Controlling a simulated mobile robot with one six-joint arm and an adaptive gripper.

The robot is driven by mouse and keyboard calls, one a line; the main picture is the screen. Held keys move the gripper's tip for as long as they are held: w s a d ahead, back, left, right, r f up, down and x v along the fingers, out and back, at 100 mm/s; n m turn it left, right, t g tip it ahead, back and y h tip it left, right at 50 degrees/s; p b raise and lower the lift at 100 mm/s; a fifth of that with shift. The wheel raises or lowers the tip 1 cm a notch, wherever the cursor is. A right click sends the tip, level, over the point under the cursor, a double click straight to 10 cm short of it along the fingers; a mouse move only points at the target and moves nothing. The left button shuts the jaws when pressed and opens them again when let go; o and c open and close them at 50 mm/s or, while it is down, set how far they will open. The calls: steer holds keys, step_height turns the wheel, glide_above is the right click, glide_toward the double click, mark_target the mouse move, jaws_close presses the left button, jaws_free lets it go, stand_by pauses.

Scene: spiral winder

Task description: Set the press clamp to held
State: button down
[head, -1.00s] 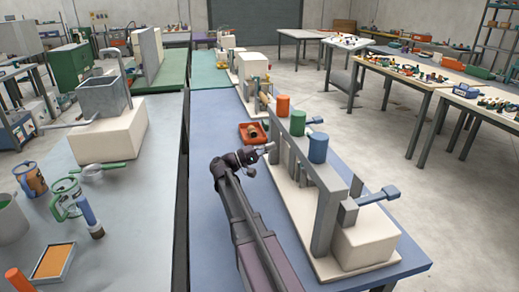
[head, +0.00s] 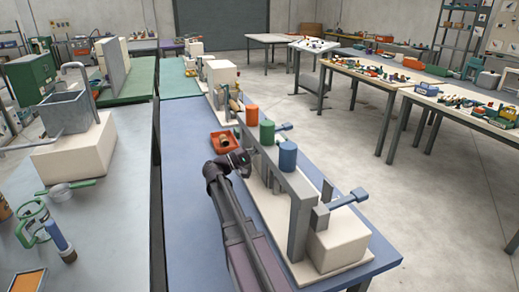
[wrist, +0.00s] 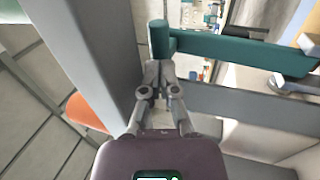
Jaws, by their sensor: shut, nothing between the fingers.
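My gripper (wrist: 157,68) is shut and empty in the wrist view. Its fingertips are close to a teal bar (wrist: 240,50) with a rounded end, running rightward; I cannot tell whether they touch. No part is clearly recognisable as the press clamp, and I cannot tell whether the teal bar belongs to it. In the head view my gripper is at the left side of the grey frame (head: 300,222) of the bench machine, its fingertips hidden. A blue-ended lever (head: 347,199) sticks out right.
A red tray (head: 224,143) holding a part lies on the blue bench (head: 187,200) left of the machine. In the wrist view, a grey upright (wrist: 88,45) stands close left of the fingers and a grey bar (wrist: 255,108) crosses on the right.

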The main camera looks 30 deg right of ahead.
steer(key=shift+p+x, duration=0.35)
steer(key=shift+x, duration=0.6)
steer(key=shift+a, duration=0.1)
steer(key=r+b+v, duration=0.1)
steer(key=b+v, duration=0.1)
steer(key=v, duration=1.1)
steer(key=shift+a+r, duration=0.3)
steer(key=shift+a, duration=0.35)
steer(key=shift+w+f+b, duration=0.1)
steer(key=shift+w+b, duration=0.05)
steer(key=shift+b, duration=0.2)
steer(key=f+b, duration=0.1)
steer(key=a+f+b, duration=0.1)
steer(key=shift+w+a+f+b, duration=0.1)
steer(key=shift+w+f+b, duration=0.15)
steer(key=shift+f+b, duration=0.05)
steer(key=shift+r, duration=0.1)
